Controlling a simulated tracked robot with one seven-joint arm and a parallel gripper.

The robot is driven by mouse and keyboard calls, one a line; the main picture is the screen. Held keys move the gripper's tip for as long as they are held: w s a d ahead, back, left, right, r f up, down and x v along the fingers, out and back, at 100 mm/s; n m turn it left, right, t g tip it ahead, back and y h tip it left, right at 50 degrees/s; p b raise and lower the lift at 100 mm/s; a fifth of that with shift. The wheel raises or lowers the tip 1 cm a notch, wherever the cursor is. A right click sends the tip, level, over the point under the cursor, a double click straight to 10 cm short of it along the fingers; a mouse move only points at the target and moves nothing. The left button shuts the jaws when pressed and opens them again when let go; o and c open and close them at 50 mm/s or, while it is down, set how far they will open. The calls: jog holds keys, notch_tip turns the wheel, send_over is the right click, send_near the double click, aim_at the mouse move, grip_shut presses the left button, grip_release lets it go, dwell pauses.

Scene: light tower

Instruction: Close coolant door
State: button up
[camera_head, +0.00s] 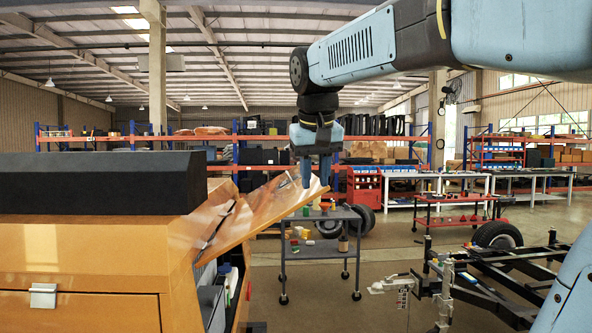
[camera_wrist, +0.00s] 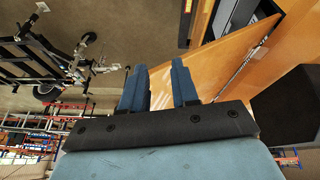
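The coolant door (camera_head: 245,217) is an orange panel on the right side of the orange light tower body (camera_head: 85,245). It stands open, slanting out and up to the right, with the compartment visible below it. My gripper (camera_head: 315,178) points down at the door's outer upper end, with its two blue fingers apart. In the wrist view, the door (camera_wrist: 232,58) spreads beyond and to the right of my open gripper (camera_wrist: 160,78). Nothing shows gripped between the fingers. I cannot tell whether a finger touches the door.
A black block (camera_head: 100,182) lies on top of the tower body. A grey wheeled cart (camera_head: 318,243) stands behind the door. A black trailer frame (camera_head: 500,275) is at the right. The floor between cart and trailer is mostly clear.

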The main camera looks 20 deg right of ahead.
jog(key=w+r, duration=0.4)
jog(key=w+d+r+m+g+h, duration=0.1)
jog(key=w+r, duration=0.3)
jog(key=w, duration=0.1)
jog(key=w+r+m, duration=0.1)
jog(key=w+r, duration=0.3)
jog(key=shift+w+d+r+g, duration=0.15)
jog(key=shift+d+r+g, duration=0.15)
jog(key=shift+d, duration=0.1)
grip_shut()
send_over(316, 181)
jog(key=a, duration=0.2)
jog(key=f, duration=1.1)
jog(key=shift+s+d+f, duration=0.1)
jog(key=shift+s+d, duration=0.1)
jog(key=shift+d+f, duration=0.4)
jog(key=shift+f, duration=0.35)
jog(key=shift+f, duration=0.15)
